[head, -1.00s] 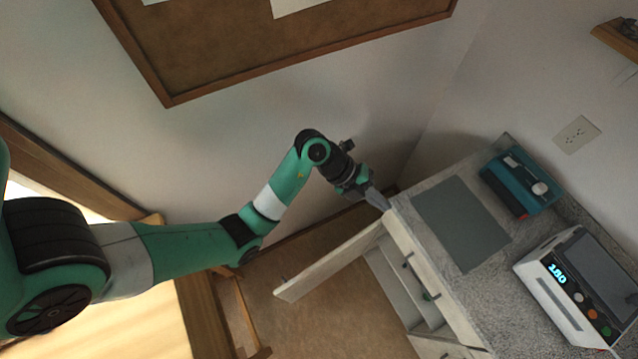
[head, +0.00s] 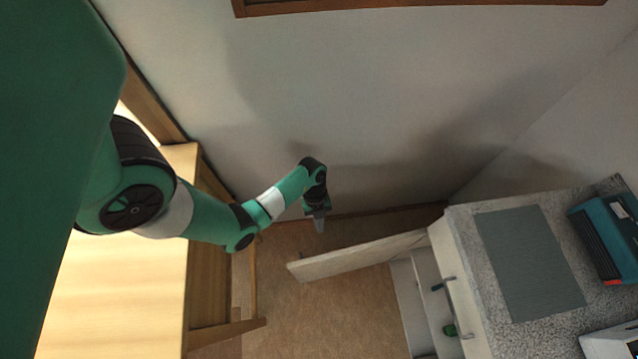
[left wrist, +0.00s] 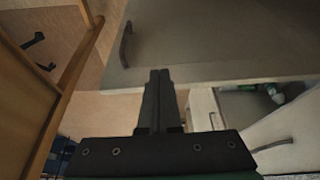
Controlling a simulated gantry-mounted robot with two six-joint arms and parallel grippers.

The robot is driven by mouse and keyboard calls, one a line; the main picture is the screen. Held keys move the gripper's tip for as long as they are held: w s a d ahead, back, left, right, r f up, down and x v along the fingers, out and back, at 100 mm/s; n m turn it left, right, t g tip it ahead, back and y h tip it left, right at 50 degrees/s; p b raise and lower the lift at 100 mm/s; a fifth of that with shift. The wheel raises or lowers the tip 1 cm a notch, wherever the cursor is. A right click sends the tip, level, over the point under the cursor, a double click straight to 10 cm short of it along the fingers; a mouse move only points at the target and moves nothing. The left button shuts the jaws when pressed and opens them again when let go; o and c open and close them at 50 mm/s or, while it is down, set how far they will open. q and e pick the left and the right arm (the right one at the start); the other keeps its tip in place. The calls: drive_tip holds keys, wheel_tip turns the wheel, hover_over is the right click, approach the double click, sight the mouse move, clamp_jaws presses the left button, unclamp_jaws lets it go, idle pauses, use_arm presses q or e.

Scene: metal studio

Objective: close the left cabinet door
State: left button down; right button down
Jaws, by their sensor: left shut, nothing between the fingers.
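The left cabinet door (head: 355,258) stands wide open, swung out to the left from the white cabinet under the granite counter. Its dark handle shows in the left wrist view on the door's outer face (left wrist: 200,40). My left gripper (head: 319,226) is shut and empty, just behind the door near its free end. In the left wrist view the closed fingers (left wrist: 159,75) point toward the door's face; whether they touch it I cannot tell. The open cabinet interior (head: 415,300) shows a green item inside. My right gripper is not in view.
The granite counter (head: 470,235) holds a grey mat (head: 530,262), a teal appliance (head: 612,235) and a white appliance (head: 610,345). A wooden table (head: 130,290) stands at the left. Brown floor lies clear between table and cabinet; a wall is behind.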

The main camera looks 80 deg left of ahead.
use_arm(q)
drive_tip(key=d+f+b, duration=0.1)
drive_tip(key=d+f, duration=0.2)
drive_tip(key=d, duration=0.2)
drive_tip(key=shift+w+d+f, duration=0.2)
drive_tip(key=shift+w+f, duration=0.15)
drive_tip(key=shift+w, duration=0.1)
